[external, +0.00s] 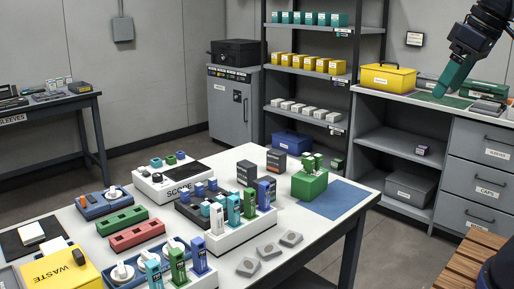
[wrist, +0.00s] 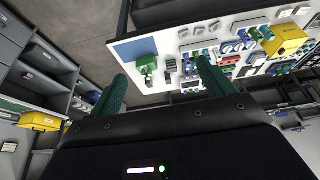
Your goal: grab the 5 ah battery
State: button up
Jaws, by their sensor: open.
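My gripper (external: 440,92) is raised over the right-hand counter, its green fingers pointing down. In the wrist view my gripper (wrist: 162,72) has its two green fingers spread wide with nothing between them. Two dark grey box-shaped blocks, which look like batteries, stand on the white table: one at the front (external: 247,174) and one farther back (external: 276,162). Their labels are too small to read, so I cannot tell which is 5 Ah. My gripper is well away from both, to their right.
A yellow case (external: 388,78) sits on the counter. Floor separates table and counter.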

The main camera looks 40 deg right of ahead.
jog(key=w+d+r+n, duration=0.1)
jog(key=w+r+n, duration=0.2)
jog(key=w, duration=0.5)
jog(key=n+g+h, duration=0.2)
jog(key=n+g, duration=0.2)
jog(key=n, duration=1.2)
send_over(278, 152)
jog(key=a, duration=0.1)
notch_tip(278, 152, down, 33)
jog(key=shift+r, duration=0.2)
jog(key=f, duration=0.6)
jog(key=shift+w+d, duration=0.1)
jog(key=shift+d, duration=0.3)
jog(key=shift+w+d+f, duration=0.15)
jog(key=shift+f, duration=1.15)
jog(key=shift+w+d+f, duration=0.1)
jog(key=shift+w+f, duration=0.05)
jog(key=shift+f, duration=1.1)
jog(key=c, duration=1.2)
jog(key=shift+c, duration=0.2)
